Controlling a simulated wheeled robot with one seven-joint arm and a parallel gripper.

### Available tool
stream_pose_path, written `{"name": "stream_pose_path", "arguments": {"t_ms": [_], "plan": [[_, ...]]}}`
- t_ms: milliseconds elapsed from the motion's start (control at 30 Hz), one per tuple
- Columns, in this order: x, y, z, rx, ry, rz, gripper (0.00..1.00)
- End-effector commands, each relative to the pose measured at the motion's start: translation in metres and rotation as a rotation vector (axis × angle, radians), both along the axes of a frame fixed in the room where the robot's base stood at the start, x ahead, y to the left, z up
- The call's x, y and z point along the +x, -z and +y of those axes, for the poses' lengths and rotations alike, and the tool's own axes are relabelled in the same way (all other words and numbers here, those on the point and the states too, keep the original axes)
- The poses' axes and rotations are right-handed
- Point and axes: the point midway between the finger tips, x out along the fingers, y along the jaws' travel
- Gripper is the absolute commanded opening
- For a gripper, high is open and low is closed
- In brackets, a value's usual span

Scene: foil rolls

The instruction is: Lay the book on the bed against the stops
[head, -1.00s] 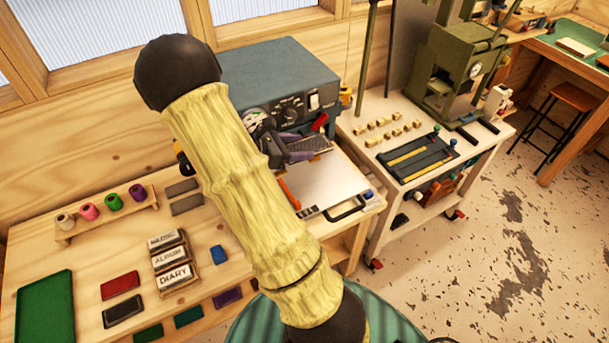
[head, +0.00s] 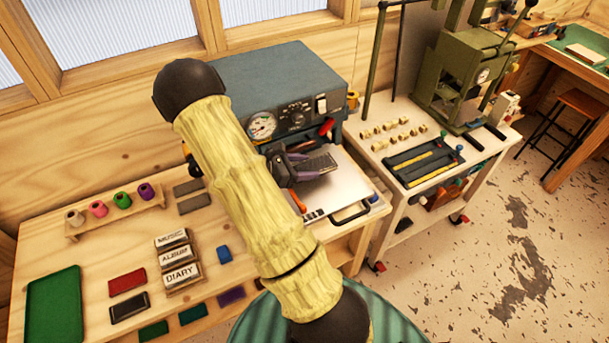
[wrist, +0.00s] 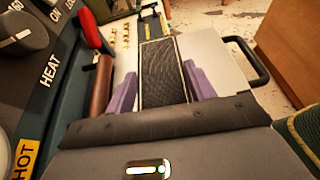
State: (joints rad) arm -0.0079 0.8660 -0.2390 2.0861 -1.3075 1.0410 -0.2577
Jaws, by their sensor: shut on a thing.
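My gripper (head: 305,167) is over the pale bed (head: 345,190) at the front of the blue-grey heat machine. Its purple fingers (wrist: 160,85) are shut on a dark, textured book (wrist: 160,65), which also shows in the head view (head: 319,162). The book has thin light edges. It appears flat, close over the bed; whether it touches cannot be told. The bed also shows in the wrist view (wrist: 208,58). An orange strip (head: 297,200) lies along its left side. The stops cannot be made out clearly, and my arm hides part of the bed.
The machine (head: 280,85) stands behind the bed, with a red lever (head: 327,126) close to my gripper. A black handle (head: 352,213) is at the bed's front. Label blocks (head: 178,262), notebooks and a green tray (head: 54,305) lie left. A cart (head: 400,115) stands right.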

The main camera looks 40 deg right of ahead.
Motion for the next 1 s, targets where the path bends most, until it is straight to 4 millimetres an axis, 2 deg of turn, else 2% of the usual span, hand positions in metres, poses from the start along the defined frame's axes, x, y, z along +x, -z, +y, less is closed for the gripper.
{"name": "stream_pose_path", "arguments": {"t_ms": [400, 800, 833, 900, 1000], "plan": [[0.000, 0.039, 0.000, 0.001, -0.001, 0.002, 0.30], [0.000, 0.045, 0.000, 0.000, 0.000, 0.000, 0.30], [0.000, 0.044, 0.000, 0.000, 0.000, 0.000, 0.60], [0.000, 0.044, 0.000, 0.000, 0.000, 0.000, 0.74], [0.000, 0.044, 0.000, 0.000, 0.000, 0.001, 0.77]]}}
